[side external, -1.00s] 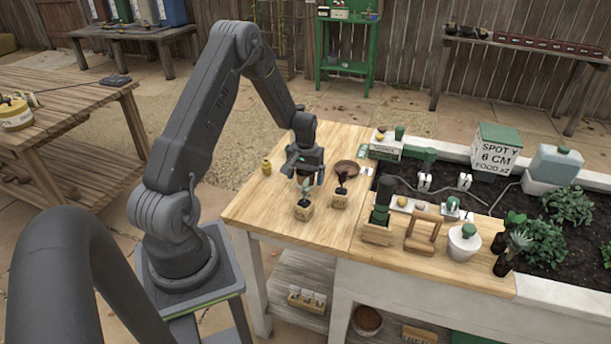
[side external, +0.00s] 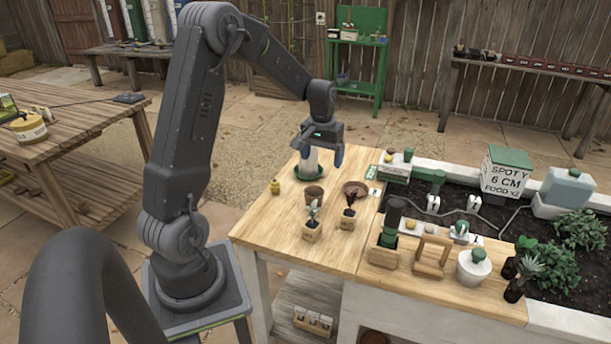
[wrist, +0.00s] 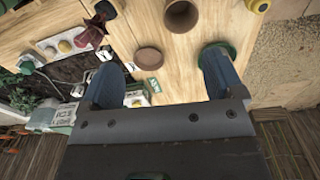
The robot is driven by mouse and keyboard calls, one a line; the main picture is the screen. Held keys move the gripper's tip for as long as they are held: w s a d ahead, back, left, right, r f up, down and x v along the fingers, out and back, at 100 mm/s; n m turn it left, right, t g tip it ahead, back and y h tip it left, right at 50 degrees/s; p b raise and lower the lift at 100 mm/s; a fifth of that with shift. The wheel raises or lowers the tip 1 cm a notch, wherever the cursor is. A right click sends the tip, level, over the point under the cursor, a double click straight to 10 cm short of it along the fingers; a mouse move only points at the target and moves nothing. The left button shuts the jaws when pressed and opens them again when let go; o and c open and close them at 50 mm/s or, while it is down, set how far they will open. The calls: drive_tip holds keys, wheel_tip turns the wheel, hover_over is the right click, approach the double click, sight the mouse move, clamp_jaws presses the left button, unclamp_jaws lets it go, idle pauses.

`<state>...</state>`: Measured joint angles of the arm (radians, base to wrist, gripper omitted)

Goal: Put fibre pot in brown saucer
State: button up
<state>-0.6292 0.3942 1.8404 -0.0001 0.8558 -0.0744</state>
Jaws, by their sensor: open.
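The fibre pot (side external: 314,194) is a small brown pot standing upright on the wooden table, left of the brown saucer (side external: 355,187). The saucer is shallow and looks empty. In the wrist view, the pot (wrist: 181,16) shows its dark open mouth at the top, and the saucer (wrist: 148,60) lies nearer, between my fingers in the picture. My gripper (side external: 321,154) is open and empty, raised above the table behind the pot. In the wrist view, its right finger partly covers a green saucer (wrist: 230,48).
Two small potted seedlings, one pale green (side external: 312,224) and one dark red (side external: 348,215), stand in front of the pot and saucer. A wooden frame (side external: 432,256) and white jar (side external: 473,269) stand at right. The front-left tabletop is clear.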

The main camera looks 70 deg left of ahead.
drive_tip(key=s+d+r+m+t, duration=0.1)
drive_tip(key=s+d+r+m, duration=0.1)
drive_tip(key=d, duration=0.5)
drive_tip(key=s+d+r+m+t, duration=0.1)
drive_tip(key=s+d+r+m, duration=0.1)
drive_tip(key=s+d+r, duration=0.2)
drive_tip(key=s+d+r+m+t, duration=0.1)
drive_tip(key=s+d+r, duration=0.3)
drive_tip(key=d+r, duration=0.3)
drive_tip(key=d, duration=0.3)
drive_tip(key=shift+d+m+t, duration=0.15)
drive_tip(key=shift+m+t, duration=0.25)
drive_tip(key=shift+o, duration=0.3)
drive_tip(key=s+d+m+t, duration=0.1)
drive_tip(key=s+d+m, duration=0.1)
drive_tip(key=s+d, duration=0.2)
drive_tip(key=s, duration=0.3)
drive_tip(key=shift+d+r, duration=0.2)
drive_tip(key=shift+d, duration=0.2)
